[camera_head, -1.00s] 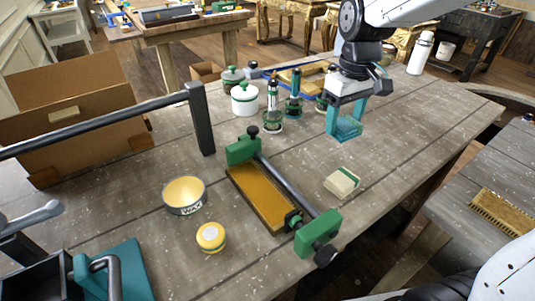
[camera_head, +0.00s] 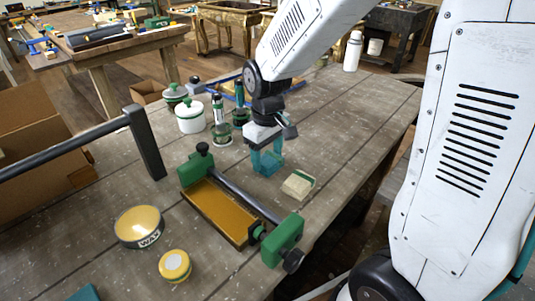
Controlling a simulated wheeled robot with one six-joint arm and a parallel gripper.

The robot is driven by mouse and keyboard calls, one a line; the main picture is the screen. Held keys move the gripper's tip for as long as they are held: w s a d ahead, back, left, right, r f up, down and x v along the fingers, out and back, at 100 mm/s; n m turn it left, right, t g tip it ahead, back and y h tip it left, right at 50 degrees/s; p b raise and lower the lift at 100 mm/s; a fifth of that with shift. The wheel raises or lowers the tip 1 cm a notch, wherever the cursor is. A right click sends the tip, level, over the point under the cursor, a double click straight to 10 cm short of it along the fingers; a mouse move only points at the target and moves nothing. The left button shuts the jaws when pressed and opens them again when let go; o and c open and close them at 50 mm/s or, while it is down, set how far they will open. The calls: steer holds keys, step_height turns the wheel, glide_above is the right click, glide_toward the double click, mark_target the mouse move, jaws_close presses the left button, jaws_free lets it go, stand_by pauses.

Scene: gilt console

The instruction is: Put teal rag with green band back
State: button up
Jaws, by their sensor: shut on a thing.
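My gripper (camera_head: 267,163) points down over the grey plank table (camera_head: 345,130), just behind and left of a cream block with a green edge (camera_head: 298,184). Its teal fingers are shut on a small teal piece (camera_head: 267,168), which looks like the teal rag. The fingers and the piece are nearly the same colour, and I cannot make out a green band on it. It hangs low, and I cannot tell if it touches the table. Another teal patch (camera_head: 86,293) shows at the bottom left edge, mostly cut off.
A green clamp (camera_head: 284,240) with a dark bar and an amber tray (camera_head: 218,212) lie in front. A wax tin (camera_head: 139,228) and yellow-lidded jar (camera_head: 174,265) stand left. A white pot (camera_head: 190,116) and bottles (camera_head: 220,130) stand behind. Table is clear to the right.

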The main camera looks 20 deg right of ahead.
mark_target(267, 158)
steer(key=shift+f, duration=0.2)
steer(key=o, duration=0.9)
steer(key=shift+r, duration=0.15)
step_height(267, 158, up, 11)
steer(key=shift+s+d+r+m+t, duration=0.2)
steer(key=shift+s+d+r+m, duration=0.45)
steer(key=shift+s, duration=2.95)
steer(key=shift+s+d+r+m+t, duration=0.25)
steer(key=shift+s+d+m, duration=0.45)
steer(key=shift+s, duration=2.95)
steer(key=shift+s+d+r+m+t, duration=0.15)
steer(key=shift+s+d+r+m, duration=0.55)
steer(key=shift+s, duration=2.9)
steer(key=shift+a+f+m, duration=0.25)
steer(key=shift+a, duration=0.1)
